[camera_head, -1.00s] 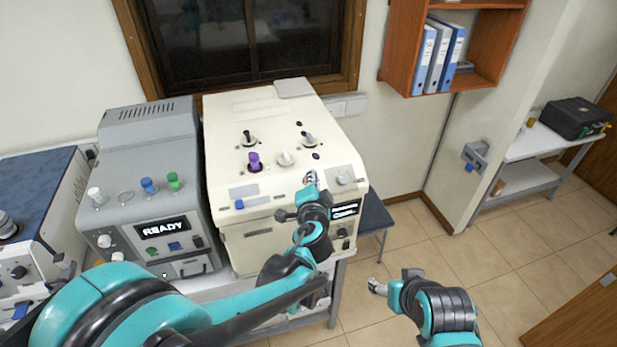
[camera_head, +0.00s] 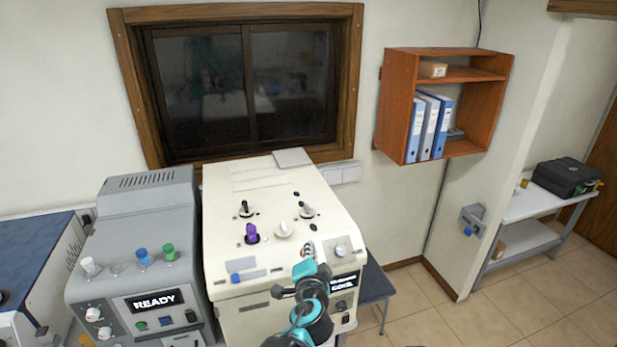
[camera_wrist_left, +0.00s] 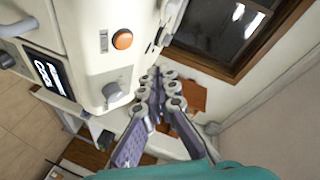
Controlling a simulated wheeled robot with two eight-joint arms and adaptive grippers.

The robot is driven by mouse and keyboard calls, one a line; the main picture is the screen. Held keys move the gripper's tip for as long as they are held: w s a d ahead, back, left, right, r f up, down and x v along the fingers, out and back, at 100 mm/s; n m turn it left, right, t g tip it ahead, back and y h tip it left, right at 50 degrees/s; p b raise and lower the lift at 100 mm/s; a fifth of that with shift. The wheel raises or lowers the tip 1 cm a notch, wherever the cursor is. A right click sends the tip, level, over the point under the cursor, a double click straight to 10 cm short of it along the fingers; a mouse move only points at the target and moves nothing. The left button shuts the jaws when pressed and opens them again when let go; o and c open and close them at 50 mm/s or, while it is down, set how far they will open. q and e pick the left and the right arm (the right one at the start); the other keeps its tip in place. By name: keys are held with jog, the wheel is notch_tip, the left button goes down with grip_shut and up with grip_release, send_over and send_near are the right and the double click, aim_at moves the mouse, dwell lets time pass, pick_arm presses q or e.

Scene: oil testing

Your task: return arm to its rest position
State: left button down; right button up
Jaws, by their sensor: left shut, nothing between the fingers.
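My left gripper (camera_head: 309,248) is in front of the cream machine (camera_head: 235,305), near its upper front edge by the light knob at the right. It is shut and holds nothing. In the left wrist view the two fingers of my left gripper (camera_wrist_left: 160,76) come together near a grey knob (camera_wrist_left: 113,94) and an orange button (camera_wrist_left: 122,39) on the machine's face. I cannot tell whether they touch the machine. My left arm partly covers the machine's lower right front. My right gripper is not in view.
A grey machine (camera_head: 150,225) with a READY display stands left of the cream one. A blue-topped stool (camera_head: 374,285) stands at its right. A wall shelf (camera_head: 395,105) holds several binders. Open tiled floor lies at the right, before a side table (camera_head: 525,200) with a black case (camera_head: 567,178).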

pick_arm(q)
jog(key=s+a+f+n+b, duration=0.1)
jog(key=a+f+b, duration=0.1)
jog(key=a, duration=0.1)
jog(key=s+a+f+n+g+y+b, duration=0.1)
jog(key=a+f+b, duration=0.2)
jog(key=s+a+f+n+g+y+b, duration=0.1)
jog(key=s+a+f+b, duration=0.1)
jog(key=a, duration=0.1)
jog(key=shift+f+n, duration=0.3)
jog(key=shift+f, duration=0.1)
jog(key=s+a+f+n+g+b, duration=0.2)
jog(key=s+a+f+n+b, duration=0.1)
jog(key=s+a+f+b, duration=0.4)
jog(key=s+a+f+n+g+b, duration=0.2)
jog(key=s+f+b, duration=0.4)
jog(key=f, duration=0.2)
jog(key=s+f+n+g+h+b, duration=0.2)
jog(key=s+f+b, duration=0.4)
jog(key=s+f, duration=0.3)
jog(key=shift+s+f+n+g, duration=0.2)
jog(key=shift+f+n+g, duration=0.1)
jog(key=shift+f+n, duration=0.3)
jog(key=shift+d+f, duration=0.1)
jog(key=shift+f, duration=0.05)
